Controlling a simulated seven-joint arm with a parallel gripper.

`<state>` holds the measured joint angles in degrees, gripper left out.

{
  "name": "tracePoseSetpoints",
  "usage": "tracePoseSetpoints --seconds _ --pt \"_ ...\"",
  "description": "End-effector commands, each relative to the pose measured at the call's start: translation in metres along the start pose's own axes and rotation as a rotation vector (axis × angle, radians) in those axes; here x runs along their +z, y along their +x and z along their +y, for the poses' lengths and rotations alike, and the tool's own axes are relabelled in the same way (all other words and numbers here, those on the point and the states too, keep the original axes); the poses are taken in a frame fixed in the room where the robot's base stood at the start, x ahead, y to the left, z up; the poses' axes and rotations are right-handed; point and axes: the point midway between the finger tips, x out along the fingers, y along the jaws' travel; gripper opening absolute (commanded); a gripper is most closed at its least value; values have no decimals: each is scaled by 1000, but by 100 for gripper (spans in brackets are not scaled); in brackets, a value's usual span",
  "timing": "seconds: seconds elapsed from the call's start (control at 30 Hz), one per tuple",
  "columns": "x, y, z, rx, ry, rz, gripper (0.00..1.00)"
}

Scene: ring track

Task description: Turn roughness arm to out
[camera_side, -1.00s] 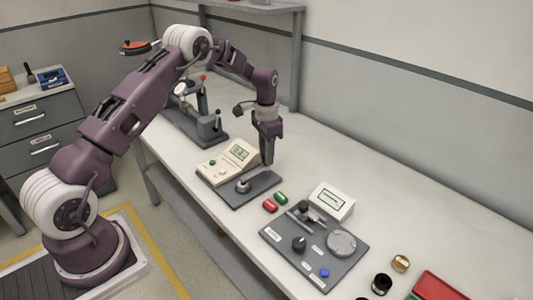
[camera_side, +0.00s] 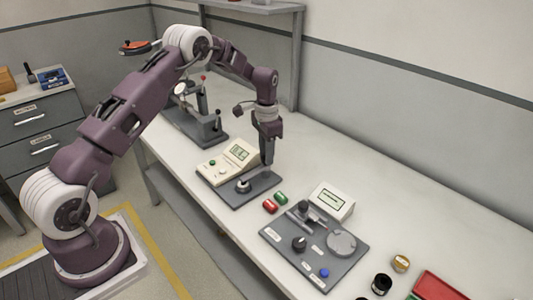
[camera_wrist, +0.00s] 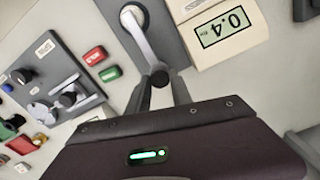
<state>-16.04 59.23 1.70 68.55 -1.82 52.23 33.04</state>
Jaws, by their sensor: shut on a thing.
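The roughness arm (camera_wrist: 143,40) is a pale metal lever on a grey base plate (camera_side: 257,190). In the wrist view it runs from a round pivot (camera_wrist: 131,15) to a dark knob (camera_wrist: 159,78) at its end. My gripper (camera_wrist: 163,88) is shut on that knob, with one finger on each side. In the side view my gripper (camera_side: 267,163) points down at the plate's back right edge, beside the cream display unit (camera_side: 238,152). The display reads 0.4 in the wrist view (camera_wrist: 225,25). The lever's end is hidden behind the fingers in the side view.
A red block (camera_side: 270,206) and a green block (camera_side: 281,198) lie right of the plate. Beyond them is a grey panel (camera_side: 285,256) with knobs, a disc and a white display (camera_side: 332,200). A dial stand (camera_side: 197,120) stands behind left. The bench toward the wall is clear.

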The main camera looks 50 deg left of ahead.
Motion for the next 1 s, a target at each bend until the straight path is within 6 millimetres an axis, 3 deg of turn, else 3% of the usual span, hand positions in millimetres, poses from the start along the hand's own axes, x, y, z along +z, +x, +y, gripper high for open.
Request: tracePoseSetpoints --seconds 0.37,1.0 --pt "0 -1 0 0 -69 1 0" --pt "0 -1 -1 0 -630 1 0"
